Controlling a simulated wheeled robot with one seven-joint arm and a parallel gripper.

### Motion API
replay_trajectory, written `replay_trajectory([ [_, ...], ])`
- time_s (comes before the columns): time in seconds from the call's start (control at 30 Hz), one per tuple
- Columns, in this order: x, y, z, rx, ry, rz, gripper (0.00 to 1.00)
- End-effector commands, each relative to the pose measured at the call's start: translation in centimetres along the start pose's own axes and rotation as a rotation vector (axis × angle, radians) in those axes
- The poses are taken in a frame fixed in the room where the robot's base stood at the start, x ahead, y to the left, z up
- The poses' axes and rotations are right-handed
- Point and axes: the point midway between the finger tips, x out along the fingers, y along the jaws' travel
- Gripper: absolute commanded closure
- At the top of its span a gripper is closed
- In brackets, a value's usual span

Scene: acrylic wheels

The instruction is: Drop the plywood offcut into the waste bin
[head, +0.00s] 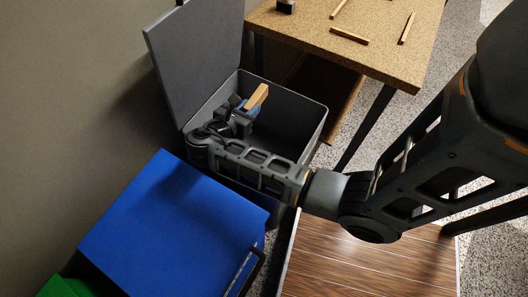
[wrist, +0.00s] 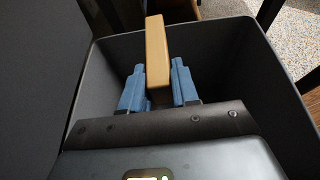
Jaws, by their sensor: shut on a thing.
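The plywood offcut (wrist: 158,50) is a light brown wooden strip. My gripper (wrist: 158,82) is shut on it with blue fingers, one on each side. The offcut sticks out past the fingertips. In the head view the offcut (head: 257,96) and my gripper (head: 240,112) are over the opening of the grey waste bin (head: 316,122). The bin's lid (head: 196,58) stands open at the back left. In the wrist view the bin's walls (wrist: 222,35) surround the fingers and the offcut. The bin's floor is mostly hidden by my gripper.
A cork-topped table (head: 385,55) behind the bin carries several wooden strips and a small dark block. A blue box (head: 165,215) stands in front of the bin at the left, with a green one (head: 65,288) beside it. A wood-grain surface (head: 370,265) lies below my arm.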

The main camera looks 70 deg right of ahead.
Motion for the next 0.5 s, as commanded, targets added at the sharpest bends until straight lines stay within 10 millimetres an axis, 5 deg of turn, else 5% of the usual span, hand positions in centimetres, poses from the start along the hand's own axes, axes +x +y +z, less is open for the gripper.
replay_trajectory([
  [0.5, 1.9, 0.0, -4.7, 0.0, 0.0, 0.0, 1.0],
])
